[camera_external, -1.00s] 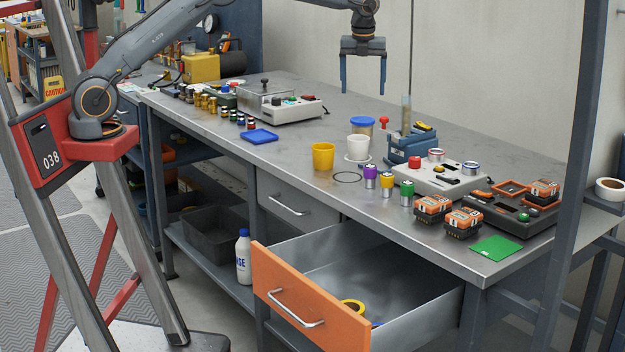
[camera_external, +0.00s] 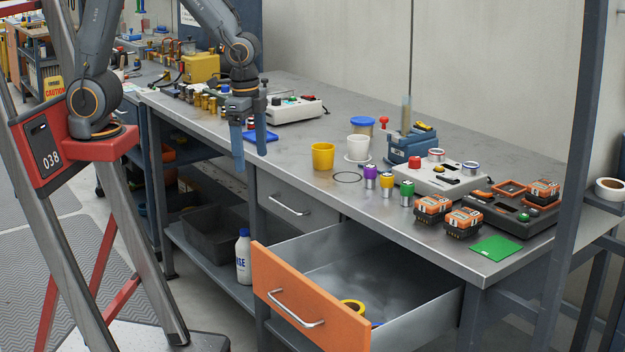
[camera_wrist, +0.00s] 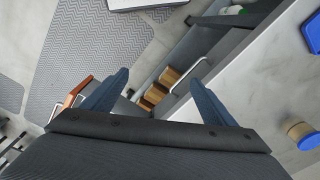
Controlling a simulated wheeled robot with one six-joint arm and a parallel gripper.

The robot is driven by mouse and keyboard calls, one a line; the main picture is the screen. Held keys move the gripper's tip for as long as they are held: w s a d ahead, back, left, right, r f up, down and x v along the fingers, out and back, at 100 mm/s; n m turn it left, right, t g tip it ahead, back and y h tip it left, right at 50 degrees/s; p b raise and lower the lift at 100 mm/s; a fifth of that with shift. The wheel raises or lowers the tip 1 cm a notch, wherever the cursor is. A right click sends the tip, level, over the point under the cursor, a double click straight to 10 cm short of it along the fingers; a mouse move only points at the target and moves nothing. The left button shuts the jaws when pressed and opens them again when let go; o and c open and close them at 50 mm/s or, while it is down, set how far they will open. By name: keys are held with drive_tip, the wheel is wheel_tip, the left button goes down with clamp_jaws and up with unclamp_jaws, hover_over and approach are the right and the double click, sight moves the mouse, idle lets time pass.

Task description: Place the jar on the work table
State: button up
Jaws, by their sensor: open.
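A jar (camera_external: 361,127) with a blue lid and a yellowish body stands upright on the grey metal work table (camera_external: 300,125), behind a white cup. What looks like the same jar shows at the right edge of the wrist view (camera_wrist: 297,130). My gripper (camera_external: 250,160) is open and empty, pointing down by the table's front edge, left of the jar and well apart from it. In the wrist view my gripper (camera_wrist: 158,82) has its fingers spread, with floor and the table's front side beyond them.
A yellow cup (camera_external: 322,156) and a white cup (camera_external: 358,148) stand near the jar. An orange-fronted drawer (camera_external: 305,305) is pulled open below the table. A blue tray (camera_external: 262,137) lies behind my gripper. Several small cans and devices crowd the table's right part.

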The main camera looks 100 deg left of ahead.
drive_tip(key=s+d+f+n, duration=0.2)
drive_tip(key=s+d, duration=0.1)
drive_tip(key=s, duration=0.5)
drive_tip(key=shift+s+d+f+n, duration=0.15)
drive_tip(key=shift+s+d+n, duration=0.15)
drive_tip(key=shift+n, duration=0.1)
